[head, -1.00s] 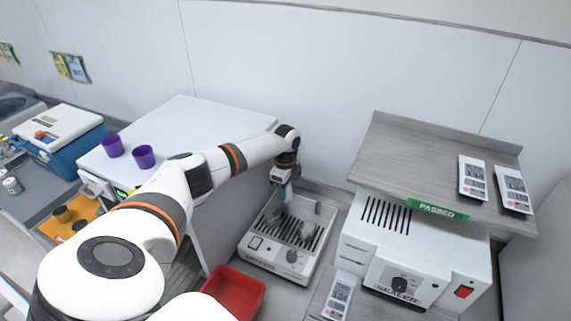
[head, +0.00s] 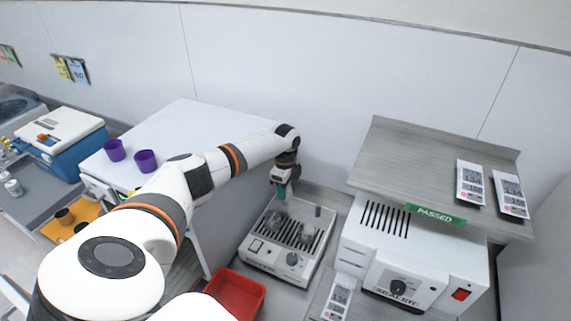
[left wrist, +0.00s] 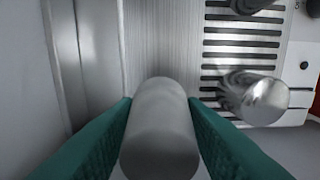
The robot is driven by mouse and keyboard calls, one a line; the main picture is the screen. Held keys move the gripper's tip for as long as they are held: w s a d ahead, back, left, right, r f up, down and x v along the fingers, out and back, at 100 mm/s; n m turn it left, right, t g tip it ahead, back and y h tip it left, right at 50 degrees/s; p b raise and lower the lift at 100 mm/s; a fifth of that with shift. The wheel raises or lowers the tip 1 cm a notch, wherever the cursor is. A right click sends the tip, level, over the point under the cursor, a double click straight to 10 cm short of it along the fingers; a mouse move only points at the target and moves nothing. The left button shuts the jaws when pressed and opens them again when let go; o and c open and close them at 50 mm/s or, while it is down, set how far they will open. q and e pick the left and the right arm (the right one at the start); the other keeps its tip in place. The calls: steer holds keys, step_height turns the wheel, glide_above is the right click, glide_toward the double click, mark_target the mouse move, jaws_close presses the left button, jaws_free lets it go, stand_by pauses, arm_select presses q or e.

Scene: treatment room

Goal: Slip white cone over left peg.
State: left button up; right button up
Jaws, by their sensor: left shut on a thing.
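My left gripper (head: 283,191) points down at the far left edge of a white slotted device (head: 262,258). In the left wrist view its teal fingers (left wrist: 160,125) are shut on a pale grey rounded piece (left wrist: 160,130), seen nearly end-on. I cannot tell for sure that this is the white cone. A shiny metallic rounded piece (left wrist: 262,99) stands at the slots to the right, apart from the fingers. A darker one (left wrist: 250,4) is cut off at the top edge. Which of these is the left peg is unclear. My right gripper is not in view.
A red bin (head: 236,294) sits in front of the device. A white sealer (head: 400,262) and a grey shelf (head: 425,175) stand to the right. A white cabinet top (head: 190,125) with two purple cups (head: 146,161) is left. The wall is close behind.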

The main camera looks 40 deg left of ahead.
arm_select(q)
steer(key=shift+f, duration=0.1)
stand_by(0.7)
steer(key=o, duration=0.7)
steer(key=shift+c, duration=0.2)
steer(key=shift+r+p, duration=0.85)
steer(key=shift+r, duration=4.65)
